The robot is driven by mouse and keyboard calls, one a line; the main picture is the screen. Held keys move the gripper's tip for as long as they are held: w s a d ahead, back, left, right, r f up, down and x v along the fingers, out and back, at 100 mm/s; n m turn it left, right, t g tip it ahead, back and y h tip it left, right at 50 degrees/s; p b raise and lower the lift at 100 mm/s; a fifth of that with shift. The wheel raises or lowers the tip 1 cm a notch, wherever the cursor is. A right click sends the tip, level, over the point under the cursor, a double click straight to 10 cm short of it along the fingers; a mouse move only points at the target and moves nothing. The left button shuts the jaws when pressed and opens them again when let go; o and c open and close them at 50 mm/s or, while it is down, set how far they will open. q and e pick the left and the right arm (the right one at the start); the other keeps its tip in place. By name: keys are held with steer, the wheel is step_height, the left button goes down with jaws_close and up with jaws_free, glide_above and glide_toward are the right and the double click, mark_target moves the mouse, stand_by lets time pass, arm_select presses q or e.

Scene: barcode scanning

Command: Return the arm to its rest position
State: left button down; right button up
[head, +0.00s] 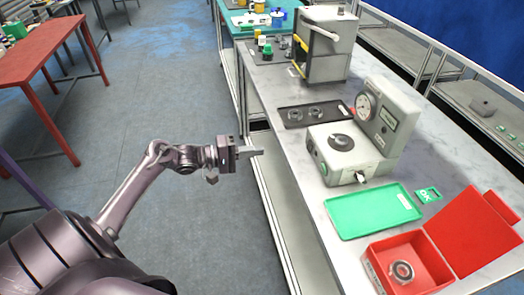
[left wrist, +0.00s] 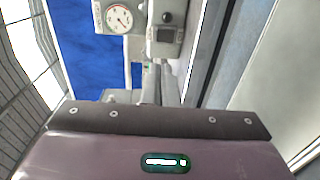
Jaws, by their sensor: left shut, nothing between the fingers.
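My left arm (head: 130,190) reaches in from the left in the head view, out over the floor beside the workbench (head: 290,150). My left gripper (head: 254,153) is shut and empty, close to the bench's left edge. It points right, towards the grey gauge machine (head: 345,150), and is apart from it. In the left wrist view the gripper fingers (left wrist: 160,85) show past the dark gripper body, with a dial gauge (left wrist: 119,18) beyond. My right gripper is in neither view.
On the bench are a green tray (head: 372,210), a red open box (head: 410,268) with a round metal part (head: 402,271) in it, a black tray (head: 315,113) with rings, and a green OK card (head: 428,194). A red table (head: 40,58) stands at the left. The floor between is free.

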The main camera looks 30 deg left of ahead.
arm_select(q)
steer(key=shift+w+d, duration=0.1)
steer(key=s+d+f+m+g+y, duration=0.1)
steer(key=s+f+y, duration=0.15)
steer(key=f, duration=0.85)
steer(key=s+f+m+g+y, duration=0.15)
steer(key=s+f, duration=0.25)
steer(key=f, duration=0.7)
steer(key=s+d+f+y, duration=0.1)
steer(key=s+f+y, duration=0.2)
steer(key=f, duration=0.7)
steer(key=s+d+f+m+g+y, duration=0.1)
steer(key=s+d+f+m+g, duration=0.2)
steer(key=s+f, duration=0.4)
steer(key=s+d+f+m+g+y, duration=0.2)
steer(key=s+f, duration=0.5)
steer(key=s, duration=0.8)
steer(key=s+d+f+m+g+y, duration=0.1)
steer(key=s+d+f+m+g, duration=0.3)
steer(key=s+f, duration=0.3)
steer(key=s+d, duration=0.1)
steer(key=s, duration=0.3)
steer(key=shift+s+d+y, duration=0.3)
steer(key=shift+m, duration=0.25)
